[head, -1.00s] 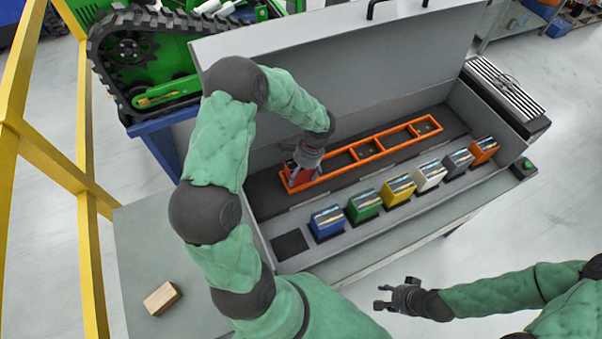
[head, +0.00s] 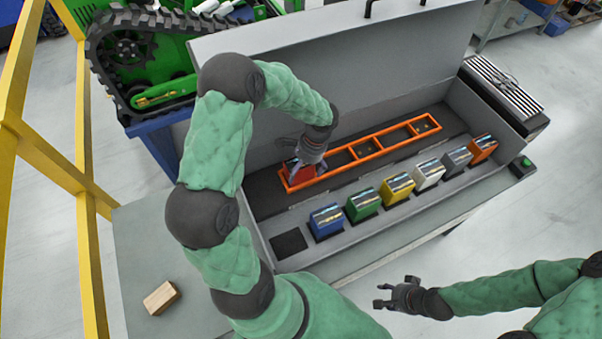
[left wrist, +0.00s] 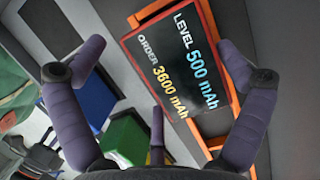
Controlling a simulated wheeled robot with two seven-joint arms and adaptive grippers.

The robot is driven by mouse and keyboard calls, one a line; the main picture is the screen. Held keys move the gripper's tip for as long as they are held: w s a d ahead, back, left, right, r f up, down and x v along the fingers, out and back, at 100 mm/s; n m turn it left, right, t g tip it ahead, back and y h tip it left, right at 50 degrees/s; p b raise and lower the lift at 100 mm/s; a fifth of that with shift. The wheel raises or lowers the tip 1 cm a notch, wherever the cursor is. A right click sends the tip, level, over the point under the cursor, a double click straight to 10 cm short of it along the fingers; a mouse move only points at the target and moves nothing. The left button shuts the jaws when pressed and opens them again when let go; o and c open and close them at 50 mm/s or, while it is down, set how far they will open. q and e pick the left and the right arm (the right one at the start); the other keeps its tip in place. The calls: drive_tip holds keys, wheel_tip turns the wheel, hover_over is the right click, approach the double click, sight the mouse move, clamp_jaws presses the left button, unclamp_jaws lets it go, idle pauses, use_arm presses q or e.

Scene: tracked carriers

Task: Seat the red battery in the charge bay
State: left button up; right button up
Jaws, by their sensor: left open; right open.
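The red battery (head: 295,172) stands in the leftmost compartment of the orange-framed charge bay (head: 380,153) in the head view. How deep it sits is hard to tell, as my gripper partly covers it. In the left wrist view the red battery (left wrist: 172,65) shows its dark label, reading level 500 mAh and order 3600 mAh. My left gripper (head: 304,164) is open just above the battery, with its fingers (left wrist: 160,60) spread around the label. My right gripper (head: 381,296) is open and empty, in front of the bench, far from the battery.
Blue (head: 327,221), green (head: 363,204), yellow (head: 398,188), white (head: 429,174), grey (head: 457,161) and orange (head: 483,149) batteries stand in a front row. An empty dark slot (head: 289,244) lies left of the blue one. A wooden block (head: 161,298) lies on the left surface.

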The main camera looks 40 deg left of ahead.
use_arm(q)
drive_tip(key=shift+d+v, duration=0.15)
drive_tip(key=shift+v, duration=1.2)
drive_tip(key=shift+d+v, duration=0.15)
drive_tip(key=shift+v, duration=1.15)
drive_tip(key=shift+s, duration=0.1)
